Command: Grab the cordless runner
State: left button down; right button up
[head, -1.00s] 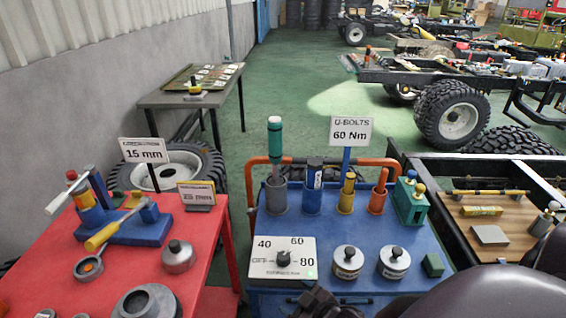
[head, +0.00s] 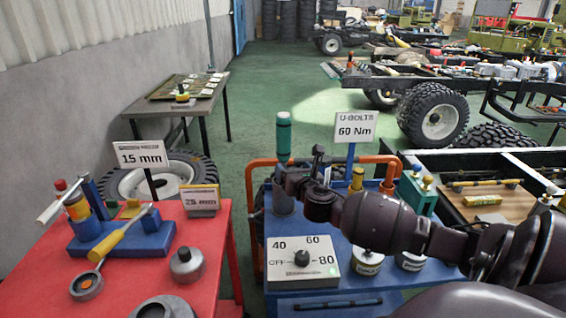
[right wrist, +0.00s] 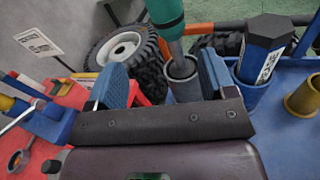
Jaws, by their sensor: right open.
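A tool with a green grip and a grey lower part, which looks like the cordless runner (head: 283,136), stands upright in a grey cup (head: 284,203) on the blue cart (head: 345,222). It also shows in the right wrist view (right wrist: 166,14), its grey part going down into the cup (right wrist: 184,80). My right gripper (head: 292,176) is open beside the tool, at about the height of the cup's mouth. In the wrist view its two blue-padded fingers (right wrist: 162,78) stand either side of the tool and cup, apparently not touching them. My left gripper is not in view.
A dark blue hexagonal piece (right wrist: 267,45) stands in a blue cup right of the tool. A yellow piece (head: 357,179), a 60 Nm sign (head: 355,127) and a dial box (head: 303,262) are close to my arm. The red table (head: 215,245) holds other tools at left.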

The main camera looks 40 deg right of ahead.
aim_at(286, 150)
jog(key=shift+n, duration=0.6)
jog(key=w+d, duration=0.1)
jog(key=w+d+r, duration=0.1)
jog(key=w, duration=0.1)
jog(key=w+d, duration=0.1)
jog(key=w, duration=0.1)
jog(key=shift+w+r+b, duration=0.2)
jog(key=shift+b, duration=0.15)
jog(key=x, duration=0.4)
jog(key=shift+d+r+b, duration=0.1)
jog(key=shift+d+b, duration=0.2)
jog(key=shift+b, duration=0.05)
jog(key=shift+w+d, duration=0.3)
jog(key=shift+w, duration=0.3)
jog(key=shift+r, duration=0.1)
grip_shut()
jog(key=shift+r, duration=0.15)
